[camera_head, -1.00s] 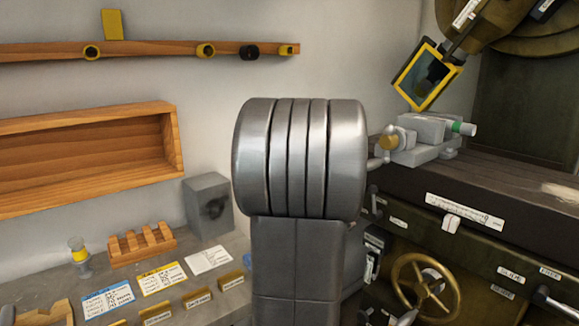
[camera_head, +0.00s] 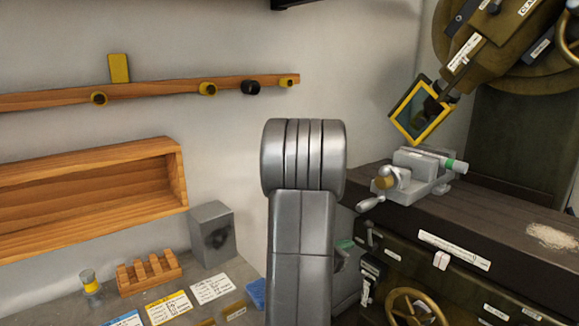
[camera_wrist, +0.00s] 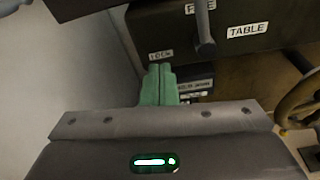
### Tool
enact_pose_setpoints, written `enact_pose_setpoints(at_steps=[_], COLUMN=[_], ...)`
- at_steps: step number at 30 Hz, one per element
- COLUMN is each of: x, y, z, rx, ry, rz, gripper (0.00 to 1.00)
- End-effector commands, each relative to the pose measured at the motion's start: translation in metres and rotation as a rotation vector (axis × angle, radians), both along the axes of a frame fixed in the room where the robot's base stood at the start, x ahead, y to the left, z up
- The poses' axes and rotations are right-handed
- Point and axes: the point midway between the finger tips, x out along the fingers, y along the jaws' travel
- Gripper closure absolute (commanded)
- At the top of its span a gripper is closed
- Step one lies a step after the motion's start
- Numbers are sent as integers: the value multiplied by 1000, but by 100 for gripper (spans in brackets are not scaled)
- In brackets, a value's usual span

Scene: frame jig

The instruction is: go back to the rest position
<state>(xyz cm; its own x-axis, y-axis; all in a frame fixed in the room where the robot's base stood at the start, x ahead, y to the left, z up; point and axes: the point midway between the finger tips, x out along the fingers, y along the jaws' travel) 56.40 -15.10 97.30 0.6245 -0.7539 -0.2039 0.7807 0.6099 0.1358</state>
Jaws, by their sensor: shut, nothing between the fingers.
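My gripper (camera_wrist: 159,84) shows in the wrist view as two green fingers pressed together, with nothing between them. It is in front of the dark machine's front, near the labels reading LOCK and TABLE. In the head view my grey arm stands upright in the middle and hides most of the gripper. A small green part shows just right of the arm, but it is too small to read clearly.
A grey vise (camera_head: 418,174) sits on the dark machine table (camera_head: 490,222) at right, below a yellow-framed guard (camera_head: 422,112). A handwheel (camera_head: 413,305) is on the machine's front. At left are a wooden shelf (camera_head: 90,190), a peg rail (camera_head: 160,90) and a slotted wooden block (camera_head: 149,272).

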Motion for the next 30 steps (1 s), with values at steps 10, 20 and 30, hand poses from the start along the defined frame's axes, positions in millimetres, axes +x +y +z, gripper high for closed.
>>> enact_pose_setpoints(at_steps=[10,20,30], x=[0,-1,-15], y=[0,1,33], z=[-3,-4,-12], rx=[-34,-32,37], ry=[45,44,62], rz=[1,2,53], gripper=[100,100,100])
